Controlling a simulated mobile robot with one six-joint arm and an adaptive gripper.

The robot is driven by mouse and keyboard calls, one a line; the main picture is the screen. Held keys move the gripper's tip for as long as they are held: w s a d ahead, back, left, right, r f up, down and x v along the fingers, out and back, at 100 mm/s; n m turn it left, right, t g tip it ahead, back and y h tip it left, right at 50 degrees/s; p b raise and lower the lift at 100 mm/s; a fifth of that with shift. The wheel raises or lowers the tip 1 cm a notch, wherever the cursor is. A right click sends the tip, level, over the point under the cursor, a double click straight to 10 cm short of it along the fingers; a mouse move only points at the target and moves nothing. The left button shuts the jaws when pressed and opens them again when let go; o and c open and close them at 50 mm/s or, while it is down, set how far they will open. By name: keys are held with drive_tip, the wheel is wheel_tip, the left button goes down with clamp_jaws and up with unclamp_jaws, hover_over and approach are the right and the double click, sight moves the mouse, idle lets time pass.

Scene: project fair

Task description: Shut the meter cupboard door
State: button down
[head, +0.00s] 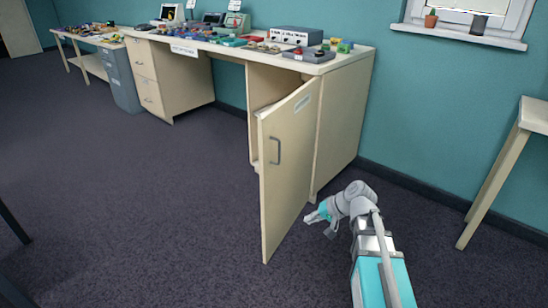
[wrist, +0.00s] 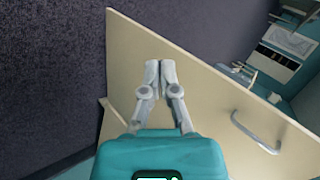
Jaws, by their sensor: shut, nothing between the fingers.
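The meter cupboard door (head: 288,170) is a cream panel with a grey handle (head: 275,151). It stands part open, swung out from the right side of the cupboard (head: 340,130), its free edge toward the lower left. A dark gap shows behind it. My gripper (head: 310,217) is on the outer, handle side of the door, low down near its hinge side. In the wrist view the closed, empty fingers (wrist: 160,66) lie across the door panel (wrist: 195,80), with the handle (wrist: 256,132) to the right. I cannot tell whether the fingertips touch it.
The worktop (head: 325,66) above carries several boxes and small parts. A grey bin (head: 122,82) and drawers (head: 150,85) stand to the left. A table (head: 490,190) stands at the right. The carpet (head: 150,220) in front of the door is clear.

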sight(268, 153)
drive_tip(key=w+r+m+t+y+b, duration=0.1)
drive_tip(key=w+r+m+t+y, duration=0.2)
drive_tip(key=w+r+t+y, duration=0.2)
drive_tip(key=w+r+y, duration=0.3)
drive_tip(key=w+r, duration=0.3)
drive_tip(key=r, duration=0.1)
drive_tip(key=shift+m, duration=0.3)
drive_tip(key=shift+w+a, duration=0.15)
drive_tip(key=shift+a, duration=0.1)
drive_tip(key=x, duration=1.3)
drive_tip(key=shift+w+a, duration=0.25)
drive_tip(key=shift+a, duration=0.05)
drive_tip(key=shift+w, duration=0.15)
